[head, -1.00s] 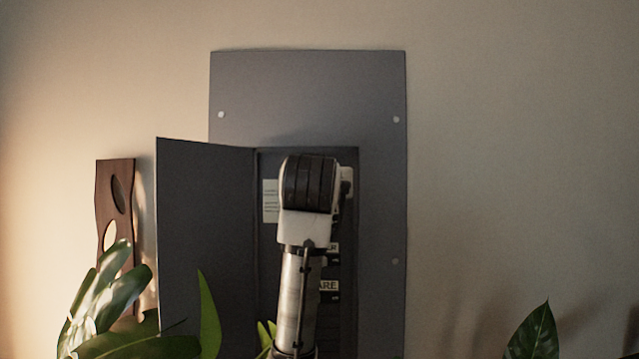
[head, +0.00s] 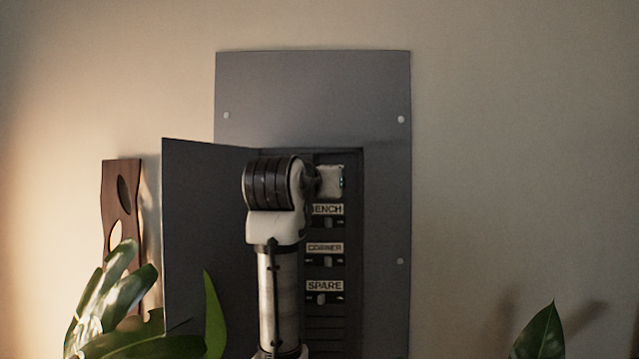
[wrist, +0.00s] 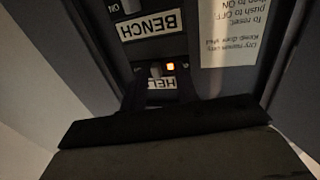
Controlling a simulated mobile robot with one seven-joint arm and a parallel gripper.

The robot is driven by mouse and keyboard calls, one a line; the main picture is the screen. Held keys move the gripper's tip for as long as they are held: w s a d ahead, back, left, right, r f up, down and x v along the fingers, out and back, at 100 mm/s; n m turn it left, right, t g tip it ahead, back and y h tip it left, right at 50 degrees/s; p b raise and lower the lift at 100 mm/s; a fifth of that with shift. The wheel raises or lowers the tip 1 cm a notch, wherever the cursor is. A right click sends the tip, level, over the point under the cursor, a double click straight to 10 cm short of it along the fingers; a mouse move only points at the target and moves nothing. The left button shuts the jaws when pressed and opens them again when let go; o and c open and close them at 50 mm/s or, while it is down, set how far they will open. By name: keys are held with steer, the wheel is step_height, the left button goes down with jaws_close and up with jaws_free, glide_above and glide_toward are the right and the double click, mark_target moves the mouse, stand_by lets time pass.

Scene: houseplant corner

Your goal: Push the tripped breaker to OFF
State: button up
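The breaker with the lit orange lamp (wrist: 170,67) is in the wrist view, upside down, at a label partly hidden and reading "HEL". Its small toggle (wrist: 155,70) stands near the middle of its slot, beside the lamp. In the head view this top row is hidden behind my gripper (head: 331,182), which is at the top of the open panel (head: 385,100), above the BENCH label (head: 328,209). In the wrist view the dark end of my gripper (wrist: 140,96) reaches up close to the toggle. Contact and finger opening cannot be made out.
CORNER (head: 325,247) and SPARE (head: 324,286) breakers sit below. The panel door (head: 205,230) stands open on the left. A reset instruction card (wrist: 228,30) is beside the breakers. Leafy plants (head: 120,300) and a wooden plaque (head: 122,200) are left; another leaf (head: 540,332) is right.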

steer(key=b+v, duration=0.5)
steer(key=v, duration=0.9)
steer(key=shift+b, duration=0.4)
steer(key=shift+w, duration=0.1)
